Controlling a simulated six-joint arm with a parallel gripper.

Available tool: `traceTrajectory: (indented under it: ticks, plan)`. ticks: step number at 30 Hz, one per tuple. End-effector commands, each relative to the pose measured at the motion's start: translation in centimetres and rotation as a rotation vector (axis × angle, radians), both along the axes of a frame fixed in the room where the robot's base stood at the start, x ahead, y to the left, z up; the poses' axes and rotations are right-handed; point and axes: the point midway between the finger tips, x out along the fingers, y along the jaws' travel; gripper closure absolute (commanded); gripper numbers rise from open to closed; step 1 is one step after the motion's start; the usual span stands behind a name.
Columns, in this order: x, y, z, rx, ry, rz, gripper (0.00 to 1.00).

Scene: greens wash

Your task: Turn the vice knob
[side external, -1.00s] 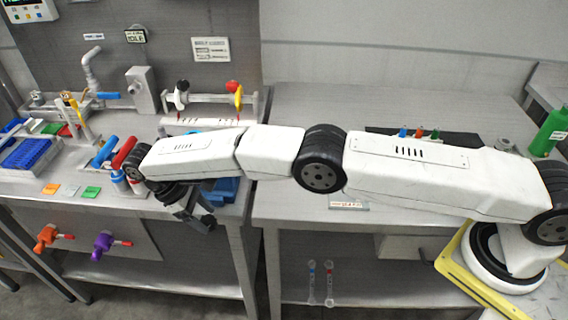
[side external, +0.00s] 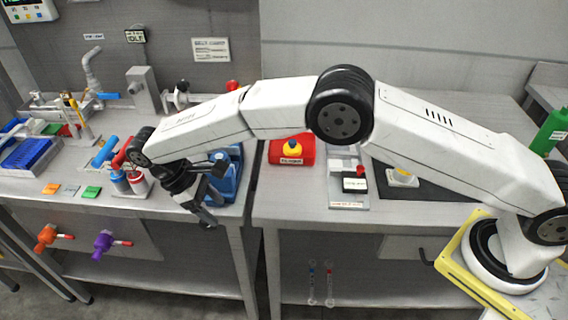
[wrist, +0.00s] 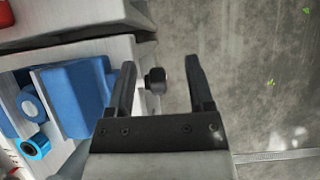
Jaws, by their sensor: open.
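A blue vice (side external: 232,172) sits at the front right corner of the left bench, partly hidden by my gripper in the side view. In the wrist view its blue body (wrist: 78,92) lies left of my gripper. A dark knob (wrist: 155,80) shows between my two fingers in the wrist view, closer to the left finger. My gripper (wrist: 160,65) is open, with the fingers on either side of the knob. I cannot tell whether a finger touches it. In the side view my gripper (side external: 212,192) hangs at the bench's front edge.
Red and blue handled valves (side external: 122,168) stand left of my gripper. Orange (side external: 46,237) and purple (side external: 104,243) valves sit below the left bench. Open floor shows at right in the wrist view (wrist: 265,90).

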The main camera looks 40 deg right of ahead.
Motion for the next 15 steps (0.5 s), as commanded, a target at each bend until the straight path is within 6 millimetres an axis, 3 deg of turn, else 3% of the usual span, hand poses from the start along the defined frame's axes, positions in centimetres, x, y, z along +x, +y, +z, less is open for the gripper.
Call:
traceTrajectory:
  ticks: [15]
  plan:
    - [-2.8, -1.4, 2.8, -0.001, 0.001, 0.000, 0.32]
